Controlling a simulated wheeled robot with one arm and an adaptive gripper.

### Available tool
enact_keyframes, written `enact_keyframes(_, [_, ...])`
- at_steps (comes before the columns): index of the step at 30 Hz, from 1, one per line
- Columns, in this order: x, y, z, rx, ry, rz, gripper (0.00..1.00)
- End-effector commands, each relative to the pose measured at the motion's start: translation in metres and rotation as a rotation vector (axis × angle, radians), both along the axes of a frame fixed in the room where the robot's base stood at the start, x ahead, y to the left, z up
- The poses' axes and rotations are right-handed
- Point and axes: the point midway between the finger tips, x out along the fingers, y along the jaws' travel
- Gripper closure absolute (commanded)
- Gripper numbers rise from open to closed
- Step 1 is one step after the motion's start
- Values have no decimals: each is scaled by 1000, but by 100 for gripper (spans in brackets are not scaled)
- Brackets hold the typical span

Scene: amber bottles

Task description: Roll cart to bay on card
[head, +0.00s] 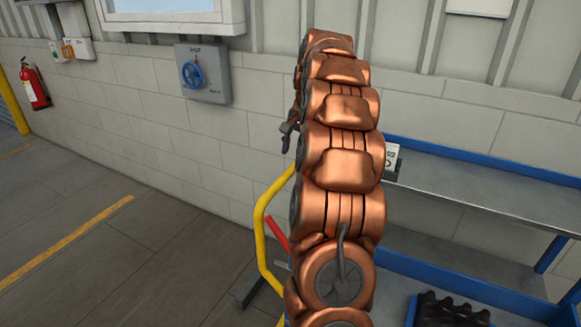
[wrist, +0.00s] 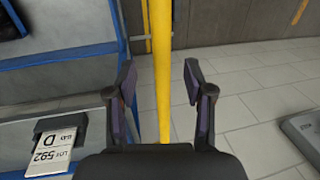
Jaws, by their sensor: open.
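The cart has grey shelves with blue edges (head: 480,190) and stands at the right of the head view, by the wall. Its yellow handle (head: 262,235) rises at its left end. A white card (head: 391,160) is fixed at that end; in the wrist view the card (wrist: 52,150) appears upside down, with "LOT 592" and a large "D". My gripper (wrist: 160,82) is open, with the yellow handle bar (wrist: 162,50) between its fingers and a gap visible on both sides. In the head view my copper arm hides most of the gripper and part of the cart.
A dark ribbed object (head: 450,310) sits on the cart's lower shelf. A red lever-like part (head: 277,234) is beside the handle. A valve box (head: 203,73) and fire extinguisher (head: 34,86) are on the wall. The tiled floor (head: 120,260) at left is clear, with a yellow line.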

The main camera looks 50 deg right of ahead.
Motion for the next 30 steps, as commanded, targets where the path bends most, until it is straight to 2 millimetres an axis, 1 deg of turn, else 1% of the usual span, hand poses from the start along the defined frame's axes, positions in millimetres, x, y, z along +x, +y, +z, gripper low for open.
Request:
enact_keyframes(9, [6,3,-36,1,1,0,48])
enact_keyframes(15, [10,4,-55,-1,0,0,48])
enact_keyframes(21, [11,4,-63,0,0,0,48])
enact_keyframes(28, [12,4,-63,-2,-2,1,48])
enact_keyframes(29, [12,4,-63,-2,-2,1,49])
enact_keyframes(30, [12,4,-63,-2,-2,1,53])
